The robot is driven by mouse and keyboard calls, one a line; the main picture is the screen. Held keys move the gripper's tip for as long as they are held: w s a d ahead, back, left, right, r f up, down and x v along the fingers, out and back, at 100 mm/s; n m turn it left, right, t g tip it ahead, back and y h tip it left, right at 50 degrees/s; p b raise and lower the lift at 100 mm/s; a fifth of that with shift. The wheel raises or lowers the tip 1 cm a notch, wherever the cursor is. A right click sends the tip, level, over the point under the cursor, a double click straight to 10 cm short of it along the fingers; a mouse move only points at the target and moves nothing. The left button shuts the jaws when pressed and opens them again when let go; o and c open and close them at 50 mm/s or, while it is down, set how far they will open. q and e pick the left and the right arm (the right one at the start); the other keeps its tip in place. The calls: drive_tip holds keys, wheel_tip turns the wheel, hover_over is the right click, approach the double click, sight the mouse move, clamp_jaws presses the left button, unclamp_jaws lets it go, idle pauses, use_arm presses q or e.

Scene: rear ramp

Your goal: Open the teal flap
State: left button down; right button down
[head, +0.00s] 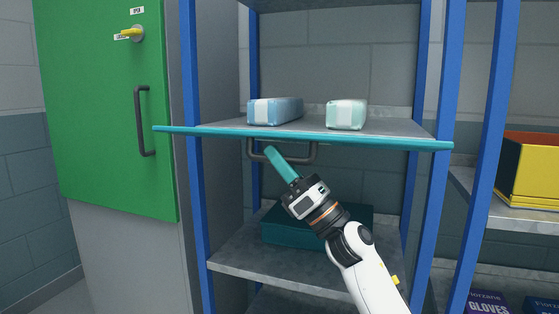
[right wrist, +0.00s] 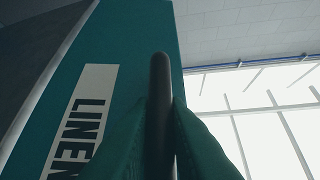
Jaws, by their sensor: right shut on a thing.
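The teal flap (head: 380,140) shows in the head view nearly edge-on, as a thin, roughly level strip across the blue-framed shelf unit. Its dark bar handle (head: 314,152) hangs below the strip. In the right wrist view the flap's teal face (right wrist: 135,35) bears a white label (right wrist: 80,120) reading "LINEN". My right gripper (head: 272,155) reaches up from below and is shut on the handle, whose dark bar (right wrist: 160,90) stands between the fingers in the wrist view. My left gripper is not in view.
Two wrapped packs, blue (head: 285,110) and pale green (head: 346,114), lie on the shelf behind the flap's edge. A dark teal box (head: 280,235) sits on the shelf below. A green cabinet door (head: 95,100) is at left, a yellow bin (head: 530,170) at right.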

drive_tip(key=c, duration=1.4)
unclamp_jaws()
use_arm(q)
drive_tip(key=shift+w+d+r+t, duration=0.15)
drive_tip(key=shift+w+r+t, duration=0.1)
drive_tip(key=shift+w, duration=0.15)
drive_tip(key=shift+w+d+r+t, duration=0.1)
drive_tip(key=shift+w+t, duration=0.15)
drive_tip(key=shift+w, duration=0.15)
use_arm(e)
drive_tip(key=v, duration=1.2)
drive_tip(key=shift+w+f, duration=0.1)
